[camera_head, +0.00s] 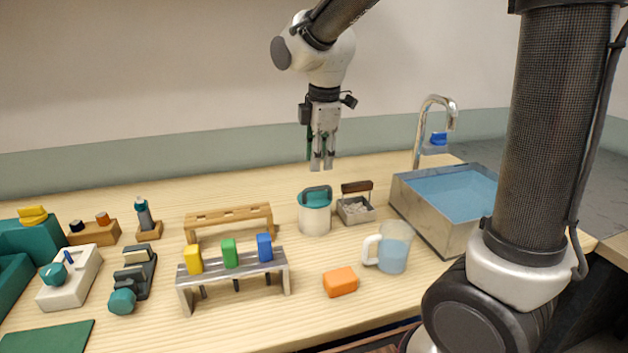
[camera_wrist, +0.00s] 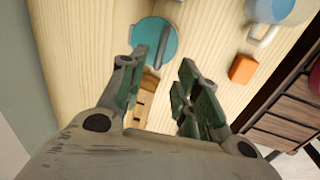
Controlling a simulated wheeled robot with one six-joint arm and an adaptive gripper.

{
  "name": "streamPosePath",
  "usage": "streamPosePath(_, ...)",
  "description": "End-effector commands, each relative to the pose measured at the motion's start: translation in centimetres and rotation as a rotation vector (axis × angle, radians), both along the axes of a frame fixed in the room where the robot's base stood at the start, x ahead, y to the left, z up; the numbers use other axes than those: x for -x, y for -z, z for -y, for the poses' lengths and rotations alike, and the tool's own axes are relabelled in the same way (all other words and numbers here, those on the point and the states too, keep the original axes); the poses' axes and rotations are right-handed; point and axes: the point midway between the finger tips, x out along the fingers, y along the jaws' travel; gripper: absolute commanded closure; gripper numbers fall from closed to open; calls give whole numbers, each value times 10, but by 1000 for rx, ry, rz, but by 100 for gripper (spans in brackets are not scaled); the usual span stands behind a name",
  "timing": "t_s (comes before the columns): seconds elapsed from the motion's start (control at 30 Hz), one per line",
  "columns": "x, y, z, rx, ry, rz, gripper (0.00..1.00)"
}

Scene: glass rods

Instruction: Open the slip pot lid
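The slip pot (camera_head: 314,220) is a cream cylinder standing on the bench, right of centre in the head view. Its teal lid (camera_head: 315,197) sits on top with a raised bar handle. In the wrist view the lid (camera_wrist: 148,34) is a teal disc at the top, its dark handle (camera_wrist: 161,48) running across it. The pot's body is hidden beneath the lid there. My gripper (camera_head: 321,166) hangs pointing down above the pot, with clear space between. In the wrist view my gripper (camera_wrist: 165,65) has its fingers spread, with nothing between them.
A water jug (camera_head: 393,250), orange block (camera_head: 340,282) and metal rod stand (camera_head: 232,268) are in front. A sink (camera_head: 425,214) is right.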

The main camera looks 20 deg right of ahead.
Motion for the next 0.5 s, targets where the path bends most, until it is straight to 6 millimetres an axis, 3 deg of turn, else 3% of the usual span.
streamPosePath(0.17, -2, 14, 0, 9, -38, -3, 67)
streamPosePath(0.5, -12, 67, 1, 9, -36, -3, 67)
